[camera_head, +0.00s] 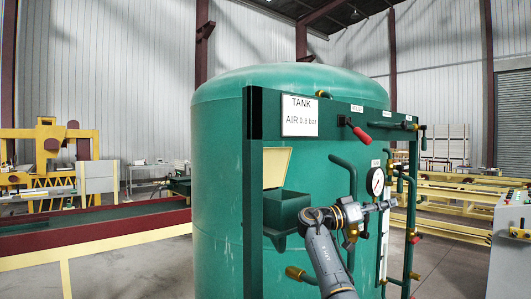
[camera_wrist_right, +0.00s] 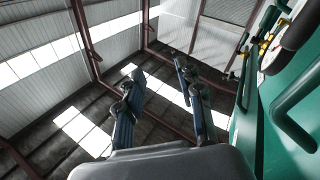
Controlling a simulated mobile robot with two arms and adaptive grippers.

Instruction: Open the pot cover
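A green box (camera_head: 286,210) is fixed to the front of the large green tank (camera_head: 225,150). A cream-yellow panel (camera_head: 276,167), which looks like its cover, stands raised at the back of the box. My right gripper (camera_head: 386,205) is to the right of the box, near the pressure gauge (camera_head: 375,181), apart from the cover. In the right wrist view its two fingers (camera_wrist_right: 158,66) are spread with nothing between them. No separate pot is recognisable. My left gripper is not in view.
A green frame with a sign (camera_head: 299,115), a red-handled valve (camera_head: 358,132) and curved green pipes (camera_head: 351,178) stands before the tank. Yellow machinery (camera_head: 50,150) is at left. A grey cabinet (camera_head: 510,250) is at right. Open floor (camera_head: 135,265) lies left of the tank.

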